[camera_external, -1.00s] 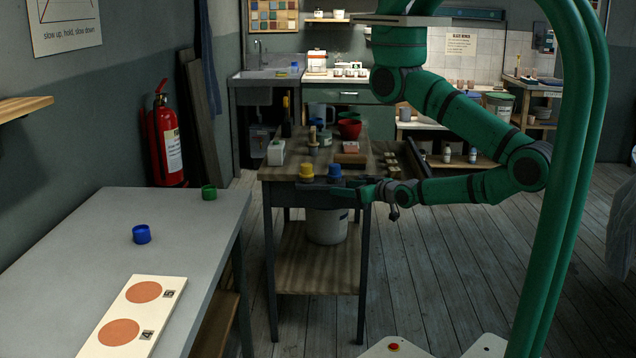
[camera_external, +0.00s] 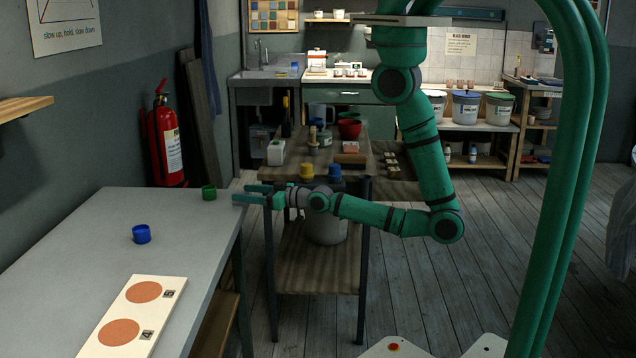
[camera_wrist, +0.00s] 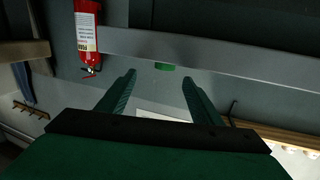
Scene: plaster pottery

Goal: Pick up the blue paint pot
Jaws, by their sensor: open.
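A blue paint pot (camera_external: 141,234) stands upright on the grey table at left. A second blue pot (camera_external: 334,171) stands beside a yellow pot (camera_external: 306,170) on the wooden bench. A green pot (camera_external: 209,192) stands near the grey table's far right corner. My gripper (camera_external: 240,193) is open and empty by that table's right edge, just right of the green pot. In the wrist view, my gripper (camera_wrist: 159,77) has its fingers spread, with a green patch, likely the green pot (camera_wrist: 165,67), beyond and between the tips. I cannot make out a blue pot there.
A pale board (camera_external: 135,315) with orange discs lies at the front of the grey table (camera_external: 75,265). The wooden bench (camera_external: 275,169) behind my arm is crowded. A fire extinguisher (camera_external: 165,142) is by the left wall. The table around the blue pot is clear.

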